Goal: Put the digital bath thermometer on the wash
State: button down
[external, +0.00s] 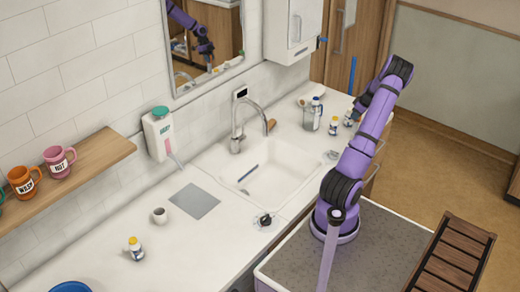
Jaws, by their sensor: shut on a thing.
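My gripper (350,117) is at the far right end of the counter, low over its surface and partly hidden by my forearm. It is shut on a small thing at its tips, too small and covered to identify. I cannot pick out the digital bath thermometer for certain. An orange mug (23,182), whose label seems to read "WASH", stands upright on the wooden shelf at the left, far from my gripper. A pink mug (59,162) with another label stands to its right.
A white cup (160,215), another bottle (136,248), a grey mat (195,201) and a blue basin (70,287) are on the left counter.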

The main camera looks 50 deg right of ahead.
jog(key=shift+f, duration=1.4)
jog(key=c, duration=0.9)
grip_release()
jog(key=shift+f, duration=0.1)
jog(key=shift+c, duration=0.2)
jog(key=v, duration=1.2)
